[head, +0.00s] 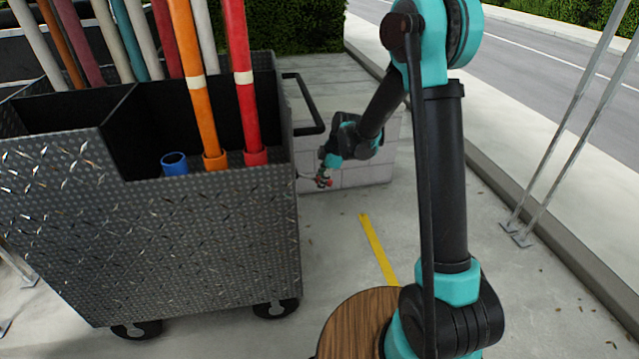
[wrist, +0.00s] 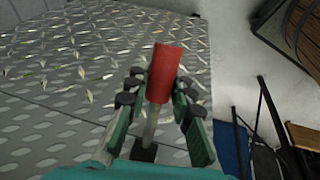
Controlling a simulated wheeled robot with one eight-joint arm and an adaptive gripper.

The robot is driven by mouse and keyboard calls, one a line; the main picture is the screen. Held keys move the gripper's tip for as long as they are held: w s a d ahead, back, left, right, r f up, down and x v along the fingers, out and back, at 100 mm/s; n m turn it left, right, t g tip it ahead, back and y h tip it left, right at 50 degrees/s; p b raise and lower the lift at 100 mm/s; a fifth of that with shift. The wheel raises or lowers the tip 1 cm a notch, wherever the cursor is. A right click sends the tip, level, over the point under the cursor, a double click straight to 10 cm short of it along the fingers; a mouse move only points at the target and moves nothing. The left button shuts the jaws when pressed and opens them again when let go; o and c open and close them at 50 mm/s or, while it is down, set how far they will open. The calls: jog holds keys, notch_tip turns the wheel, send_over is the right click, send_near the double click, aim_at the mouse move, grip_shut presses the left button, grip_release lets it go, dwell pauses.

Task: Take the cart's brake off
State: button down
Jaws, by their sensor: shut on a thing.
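The cart (head: 190,230) is a tall bin of dark diamond-plate metal on black wheels, at the left in the head view. Its plated wall (wrist: 60,110) fills the left of the wrist view. A lever with a red grip (wrist: 164,72) and a thin grey shaft stands out at the cart's side. My gripper (wrist: 160,98) is shut on the red grip, one finger on each side. In the head view my gripper (head: 324,175) is small, at the cart's right side, with a bit of red at its tip.
Several coloured poles, among them an orange (head: 199,95) and a red one (head: 243,90), stand in the cart. A black push handle (head: 312,105) juts from its right side. A low pale block wall (head: 360,165) stands behind my gripper. Concrete with a yellow stripe (head: 377,250) lies clear.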

jog(key=shift+d+r, duration=0.1)
jog(key=shift+r, duration=0.05)
jog(key=c, duration=1.3)
grip_release()
jog(key=v, duration=1.2)
jog(key=shift+a, duration=0.25)
jog(key=shift+s+r, duration=0.1)
